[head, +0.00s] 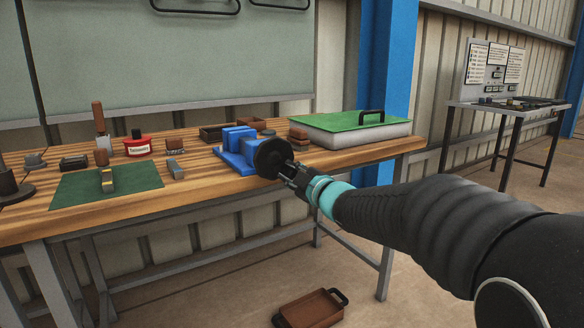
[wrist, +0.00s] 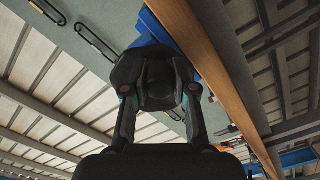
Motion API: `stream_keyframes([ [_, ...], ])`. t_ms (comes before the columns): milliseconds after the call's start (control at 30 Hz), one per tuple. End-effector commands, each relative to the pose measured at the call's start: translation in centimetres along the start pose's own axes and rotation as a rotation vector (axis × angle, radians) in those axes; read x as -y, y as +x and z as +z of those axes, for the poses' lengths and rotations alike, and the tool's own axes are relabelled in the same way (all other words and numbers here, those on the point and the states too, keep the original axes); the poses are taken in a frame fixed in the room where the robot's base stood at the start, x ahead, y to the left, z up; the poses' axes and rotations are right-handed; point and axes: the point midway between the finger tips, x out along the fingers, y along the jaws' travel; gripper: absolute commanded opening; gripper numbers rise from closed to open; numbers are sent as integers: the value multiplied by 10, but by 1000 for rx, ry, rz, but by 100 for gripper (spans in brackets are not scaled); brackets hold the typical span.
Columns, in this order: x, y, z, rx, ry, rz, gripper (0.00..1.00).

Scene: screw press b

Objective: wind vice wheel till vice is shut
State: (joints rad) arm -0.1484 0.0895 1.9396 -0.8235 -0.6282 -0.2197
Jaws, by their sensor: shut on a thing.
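The blue vice (head: 237,147) stands on the wooden workbench near its front edge. Two upright blue jaw blocks show on it, close together; I cannot tell whether a gap is left between them. The dark round vice wheel (head: 271,158) is on the vice's right front side. My gripper (head: 290,172) reaches it from the right and is shut on the wheel's middle. In the wrist view my gripper (wrist: 158,95) has its two fingers on either side of the dark wheel hub (wrist: 157,75). A strip of the blue vice (wrist: 150,25) shows behind the wheel.
The workbench (head: 225,185) also bears a green-topped case (head: 350,128) right of the vice, and a green mat (head: 85,190), red tin (head: 137,147) and small blocks to the left. A brown tray (head: 310,308) lies on the floor. A side table (head: 505,105) stands back right.

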Motion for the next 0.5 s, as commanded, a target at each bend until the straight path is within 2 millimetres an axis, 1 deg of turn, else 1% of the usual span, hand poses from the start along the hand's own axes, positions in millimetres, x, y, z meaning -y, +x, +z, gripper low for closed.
stream_keyframes([
  [200,5,0,-2,0,108,-3,0],
  [500,8,0,-2,0,169,-4,0],
])
